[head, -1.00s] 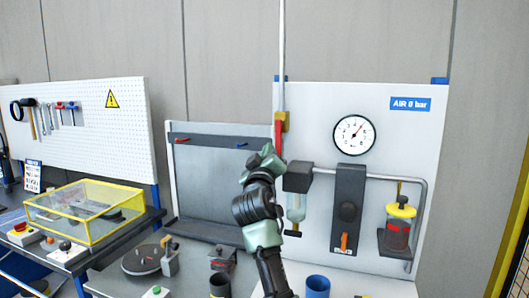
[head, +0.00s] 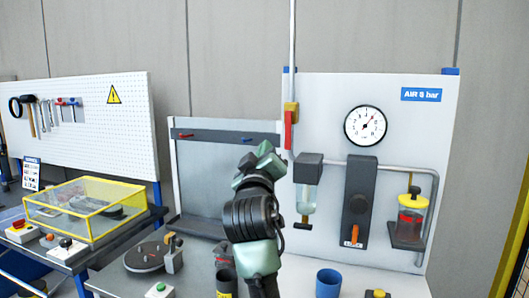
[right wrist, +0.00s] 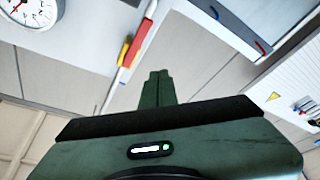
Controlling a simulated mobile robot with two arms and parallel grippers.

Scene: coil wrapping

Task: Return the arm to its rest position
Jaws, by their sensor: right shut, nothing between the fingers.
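My right arm rises from the bottom middle of the head view. Its gripper (head: 266,152) points up in front of the grey back panel, near the red and yellow valve handle on the pipe. In the right wrist view the gripper fingers (right wrist: 158,88) are together with nothing between them. They stand apart from the wall behind. My left gripper is in neither view.
The air panel with a gauge (head: 366,126) and a red-filled lubricator (head: 411,220) stands at right. A blue cup (head: 328,283), a round turntable (head: 147,257) and a yellow-framed clear box (head: 88,207) are on the benches. A pegboard (head: 110,130) hangs at left.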

